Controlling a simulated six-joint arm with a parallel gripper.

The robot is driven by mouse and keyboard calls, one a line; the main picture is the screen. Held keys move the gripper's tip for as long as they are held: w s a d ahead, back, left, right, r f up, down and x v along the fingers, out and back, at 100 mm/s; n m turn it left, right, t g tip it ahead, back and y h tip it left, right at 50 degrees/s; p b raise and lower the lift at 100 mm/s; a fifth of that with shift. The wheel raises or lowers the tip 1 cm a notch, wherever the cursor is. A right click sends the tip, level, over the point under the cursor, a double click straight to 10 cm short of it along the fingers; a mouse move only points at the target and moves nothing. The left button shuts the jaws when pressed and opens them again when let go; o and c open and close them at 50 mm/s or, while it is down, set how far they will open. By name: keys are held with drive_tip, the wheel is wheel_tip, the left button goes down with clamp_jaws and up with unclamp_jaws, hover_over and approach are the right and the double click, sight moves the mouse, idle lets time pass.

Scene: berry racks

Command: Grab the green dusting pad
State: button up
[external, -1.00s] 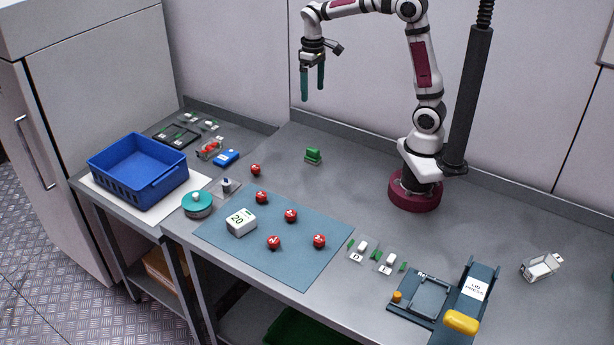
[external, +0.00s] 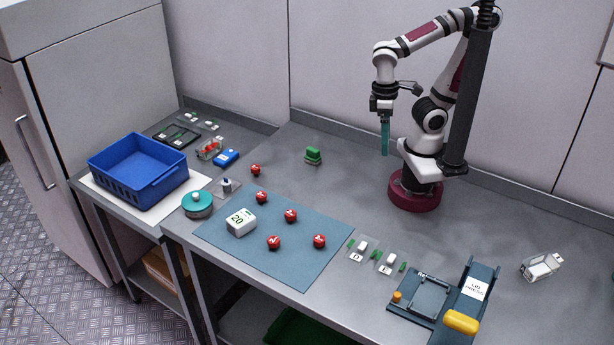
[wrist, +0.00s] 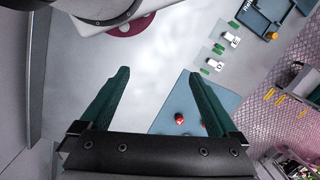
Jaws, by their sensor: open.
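The green dusting pad (external: 313,155) sits on the grey worktop in the external view, behind the blue mat and left of my arm's base. I do not see it in the wrist view. My gripper (external: 385,153) hangs in the air pointing down, to the right of the pad and well above the worktop. In the wrist view, its two dark green fingers (wrist: 162,92) are spread apart with nothing between them.
A blue mat (external: 315,267) holds several red berries and a white block marked 20 (external: 241,222). A lone berry (external: 255,170) lies left of the pad. A blue crate (external: 120,195) stands at left. A press-like fixture (external: 480,285) is at front right. Worktop around the pad is clear.

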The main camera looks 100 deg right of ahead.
drive_tip(key=w+d+f+n+g+h, duration=0.1)
drive_tip(key=w+d+n+g+h, duration=0.2)
drive_tip(key=w+d+n, duration=0.3)
drive_tip(key=n+g+h, duration=0.3)
drive_tip(key=n+h, duration=0.5)
drive_tip(key=n, duration=0.2)
approach(315, 149)
drive_tip(key=shift+h, duration=0.3)
drive_tip(key=x, duration=0.8)
drive_tip(key=f+x, duration=0.1)
drive_tip(key=x, duration=0.4)
drive_tip(key=shift+w, duration=0.3)
drive_tip(key=c, duration=1.5)
drive_tip(key=shift+o, duration=0.2)
drive_tip(key=shift+r, duration=0.1)
